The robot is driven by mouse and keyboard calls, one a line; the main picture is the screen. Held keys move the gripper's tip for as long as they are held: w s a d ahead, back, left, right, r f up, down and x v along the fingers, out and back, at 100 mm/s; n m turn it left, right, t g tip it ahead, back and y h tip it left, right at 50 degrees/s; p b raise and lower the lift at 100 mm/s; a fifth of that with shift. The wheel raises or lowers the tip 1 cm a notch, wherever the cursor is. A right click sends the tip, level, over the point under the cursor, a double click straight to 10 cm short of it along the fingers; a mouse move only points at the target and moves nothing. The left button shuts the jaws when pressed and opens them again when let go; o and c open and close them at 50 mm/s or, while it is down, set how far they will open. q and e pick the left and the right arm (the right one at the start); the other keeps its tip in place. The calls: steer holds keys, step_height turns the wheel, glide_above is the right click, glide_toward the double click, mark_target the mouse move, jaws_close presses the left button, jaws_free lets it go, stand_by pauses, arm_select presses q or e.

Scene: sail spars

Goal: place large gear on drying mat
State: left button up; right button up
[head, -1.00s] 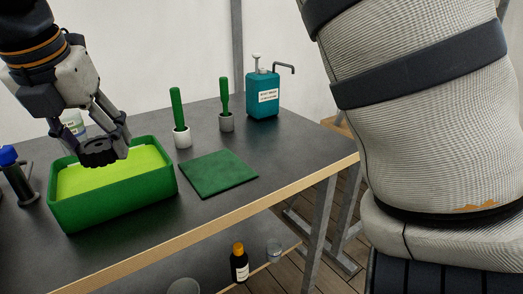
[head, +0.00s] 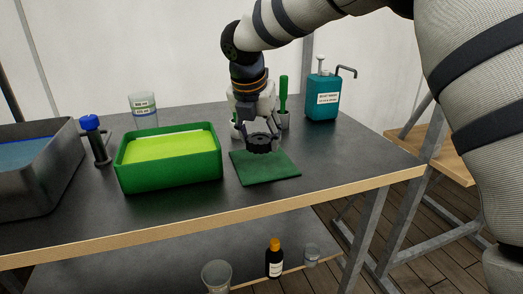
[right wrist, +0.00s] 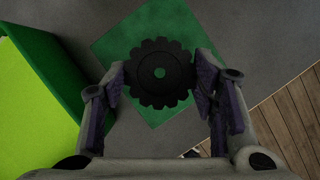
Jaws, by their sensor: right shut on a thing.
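The large gear (head: 259,144) is dark, round and toothed with a hole in its middle. My right gripper (head: 262,138) is shut on it and holds it flat above the drying mat. In the right wrist view the gear (right wrist: 143,80) sits between the two fingers of my right gripper (right wrist: 161,82). The drying mat (head: 270,172) is a green square on the dark table, and it lies below the gear in the right wrist view (right wrist: 168,20). The height of the gear over the mat is hard to judge. My left gripper does not show.
A green tub (head: 170,174) of bright yellow-green liquid stands just left of the mat. Brushes (head: 284,95) in holders and a teal pump bottle (head: 322,100) stand behind. A grey tub (head: 40,180) is at far left. The table's wooden front edge (head: 220,223) is near.

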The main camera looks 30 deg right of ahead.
mark_target(262, 150)
steer(key=shift+w+d+f, duration=0.15)
steer(key=shift+d+f, duration=0.1)
steer(key=shift+f, duration=0.05)
steer(key=shift+s+a+x, duration=0.1)
steer(key=shift+s+x, duration=0.05)
steer(key=shift+x, duration=0.75)
steer(key=shift+s+a+x, duration=0.1)
steer(key=shift+s+x, duration=0.05)
steer(key=shift+x, duration=0.75)
steer(key=shift+f, duration=0.2)
steer(key=shift+f, duration=0.15)
steer(key=o, duration=1.3)
steer(key=v, duration=1.2)
steer(key=shift+s, duration=0.1)
